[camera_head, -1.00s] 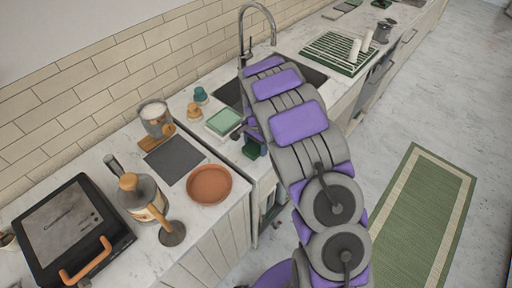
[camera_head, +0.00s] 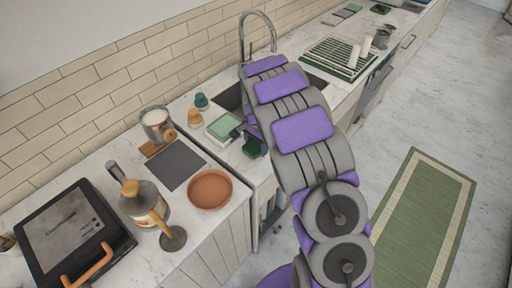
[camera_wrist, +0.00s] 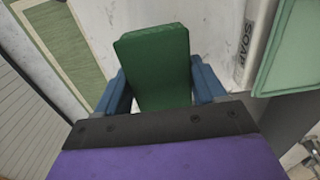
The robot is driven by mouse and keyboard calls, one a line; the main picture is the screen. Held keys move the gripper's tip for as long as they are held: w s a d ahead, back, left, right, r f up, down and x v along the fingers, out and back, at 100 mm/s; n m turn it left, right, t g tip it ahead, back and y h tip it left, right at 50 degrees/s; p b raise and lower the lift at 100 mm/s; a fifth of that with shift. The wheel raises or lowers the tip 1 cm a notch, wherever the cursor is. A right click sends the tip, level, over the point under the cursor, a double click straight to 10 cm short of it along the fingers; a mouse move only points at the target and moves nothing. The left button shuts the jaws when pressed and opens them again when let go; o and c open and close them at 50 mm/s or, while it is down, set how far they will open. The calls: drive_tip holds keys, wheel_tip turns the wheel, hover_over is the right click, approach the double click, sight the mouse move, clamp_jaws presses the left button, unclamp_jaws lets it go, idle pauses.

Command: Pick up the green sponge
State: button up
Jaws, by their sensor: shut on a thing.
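The dark green sponge (camera_wrist: 152,50) stands between the two blue fingers of my gripper (camera_wrist: 161,88) in the wrist view. The fingers are shut on its sides, and its upper part sticks out beyond them. In the head view the sponge (camera_head: 251,149) shows as a small dark green patch at the counter's front edge, below the end of my arm. My arm hides most of the gripper there.
A white tray marked SOAP (camera_wrist: 256,38) with a light green block (camera_wrist: 293,48) lies close right of the sponge; the block also shows in the head view (camera_head: 224,126). The sink (camera_head: 230,97) is behind my arm. A terracotta dish (camera_head: 210,189) stands nearer.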

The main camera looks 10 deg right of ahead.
drive_tip(key=s+d+r+p, duration=0.1)
drive_tip(key=s, duration=1.5)
drive_tip(key=shift+d+p, duration=0.3)
drive_tip(key=shift+p, duration=0.1)
drive_tip(key=shift+r, duration=0.1)
